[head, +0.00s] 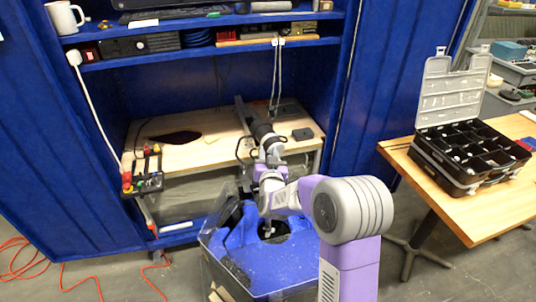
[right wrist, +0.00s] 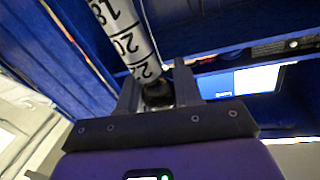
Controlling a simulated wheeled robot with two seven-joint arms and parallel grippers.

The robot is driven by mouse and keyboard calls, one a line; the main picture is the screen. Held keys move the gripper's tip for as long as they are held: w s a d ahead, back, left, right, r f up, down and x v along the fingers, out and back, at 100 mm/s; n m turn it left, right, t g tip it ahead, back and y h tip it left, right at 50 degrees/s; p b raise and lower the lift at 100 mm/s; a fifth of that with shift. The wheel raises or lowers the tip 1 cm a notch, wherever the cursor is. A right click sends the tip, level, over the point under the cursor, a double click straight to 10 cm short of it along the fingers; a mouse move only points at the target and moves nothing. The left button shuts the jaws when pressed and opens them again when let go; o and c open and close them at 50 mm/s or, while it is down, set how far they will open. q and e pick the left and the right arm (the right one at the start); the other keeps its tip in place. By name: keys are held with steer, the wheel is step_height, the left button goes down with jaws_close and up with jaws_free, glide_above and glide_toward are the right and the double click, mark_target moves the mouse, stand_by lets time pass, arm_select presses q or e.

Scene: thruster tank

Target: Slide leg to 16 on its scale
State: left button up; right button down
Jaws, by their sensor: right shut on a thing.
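The leg (right wrist: 122,32) is a pale tube with a scale of large black numbers. In the right wrist view 18, 20 and part of 22 show, with the last at the gripper end. The number 16 is not in sight, and I cannot make out a reading mark. My right gripper (right wrist: 157,92) is shut on the leg's dark lower end (right wrist: 158,95), between its two grey fingers. In the head view my right gripper (head: 250,120) is over the wooden bench, and the leg's scale cannot be read there. My left gripper is not in view.
A blue tank (head: 238,262) with clear sides stands below my right arm. The wooden bench (head: 205,155) sits in a blue cabinet, with a rack of red-topped items (head: 148,182) at its left. An open black organizer case (head: 455,178) lies on a table at right.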

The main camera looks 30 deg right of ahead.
step_height(320, 180, down, 6)
steer(key=b, duration=0.4)
steer(key=shift+r, duration=0.2)
steer(key=c, duration=0.8)
jaws_free()
steer(key=shift+r, duration=0.1)
steer(key=shift+v, duration=3.8)
